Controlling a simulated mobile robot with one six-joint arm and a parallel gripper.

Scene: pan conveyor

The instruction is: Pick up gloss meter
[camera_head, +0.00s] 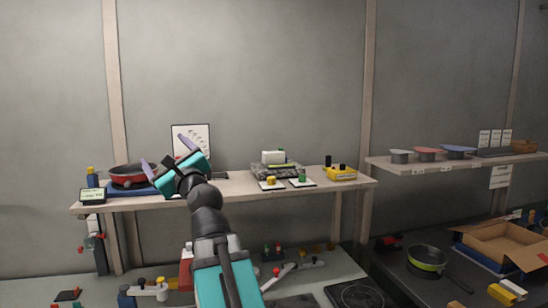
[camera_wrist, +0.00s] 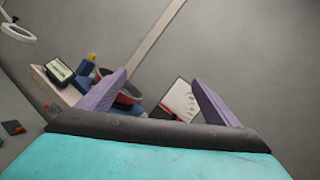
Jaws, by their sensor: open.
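My gripper (camera_head: 163,152) is raised over the left part of the wall shelf, in front of a framed card. Its two purple fingers are spread in the wrist view (camera_wrist: 160,76), with nothing between their tips. No thing is clearly recognisable as the gloss meter. A small blue item with a yellow top (camera_head: 91,175) stands at the shelf's left end, also in the wrist view (camera_wrist: 85,67). A yellow box with black parts on top (camera_head: 341,174) sits at the shelf's right end. I cannot tell whether either is the gloss meter.
A red pan (camera_head: 128,178) sits on a blue base beside a display (camera_head: 92,195) on the shelf (camera_head: 235,190). A grey tray (camera_head: 263,171) with a white block stands mid-shelf. A green-banded pan (camera_head: 427,258) and cardboard box (camera_head: 500,243) are lower right.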

